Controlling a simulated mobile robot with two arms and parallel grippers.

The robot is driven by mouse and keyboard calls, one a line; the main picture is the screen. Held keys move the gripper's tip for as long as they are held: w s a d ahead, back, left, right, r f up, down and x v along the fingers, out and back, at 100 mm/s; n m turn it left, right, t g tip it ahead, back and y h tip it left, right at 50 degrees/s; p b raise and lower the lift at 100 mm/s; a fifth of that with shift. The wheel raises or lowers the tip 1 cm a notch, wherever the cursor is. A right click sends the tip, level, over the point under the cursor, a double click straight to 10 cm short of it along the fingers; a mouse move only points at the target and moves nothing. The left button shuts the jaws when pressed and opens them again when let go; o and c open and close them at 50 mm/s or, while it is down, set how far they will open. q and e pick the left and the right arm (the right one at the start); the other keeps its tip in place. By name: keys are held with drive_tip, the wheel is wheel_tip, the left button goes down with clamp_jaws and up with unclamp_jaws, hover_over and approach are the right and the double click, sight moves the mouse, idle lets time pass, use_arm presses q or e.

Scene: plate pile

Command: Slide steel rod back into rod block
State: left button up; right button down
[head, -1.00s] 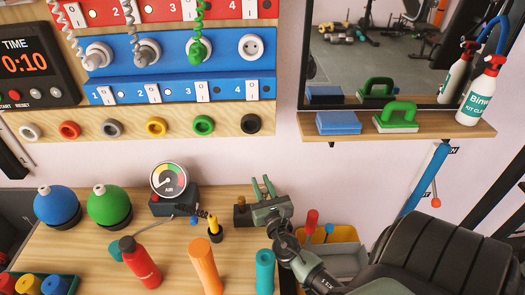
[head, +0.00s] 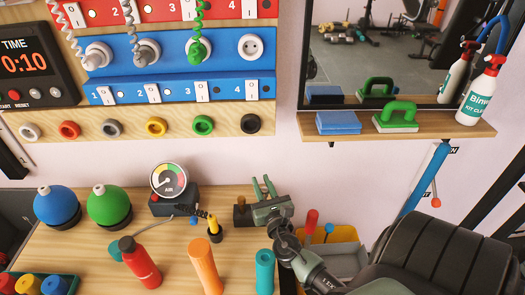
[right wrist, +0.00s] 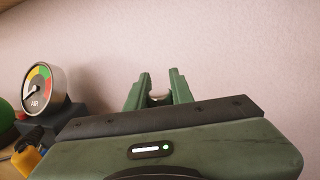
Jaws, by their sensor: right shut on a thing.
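My right gripper (head: 264,188) is over the back right of the wooden bench, its green fingers pointing up and away. In the right wrist view its fingers (right wrist: 158,92) are shut on the steel rod (right wrist: 158,97), whose pale rounded end shows between them. In the head view the rod is hidden by the gripper. A small dark brown block (head: 242,217), which looks like the rod block, stands on the bench just left of the gripper, partly covered by it. I cannot tell whether the rod touches the block. My left gripper is not in view.
An air gauge (head: 169,181) stands left of the block, with a yellow-handled tool (head: 214,226) between. A red bottle (head: 138,262), orange cylinder (head: 205,266) and teal cylinder (head: 264,272) stand in front. A yellow bin (head: 343,236) is right of the bench. The wall is close behind.

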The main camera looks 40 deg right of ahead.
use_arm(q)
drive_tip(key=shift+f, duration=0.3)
use_arm(e)
drive_tip(key=shift+f, duration=0.35)
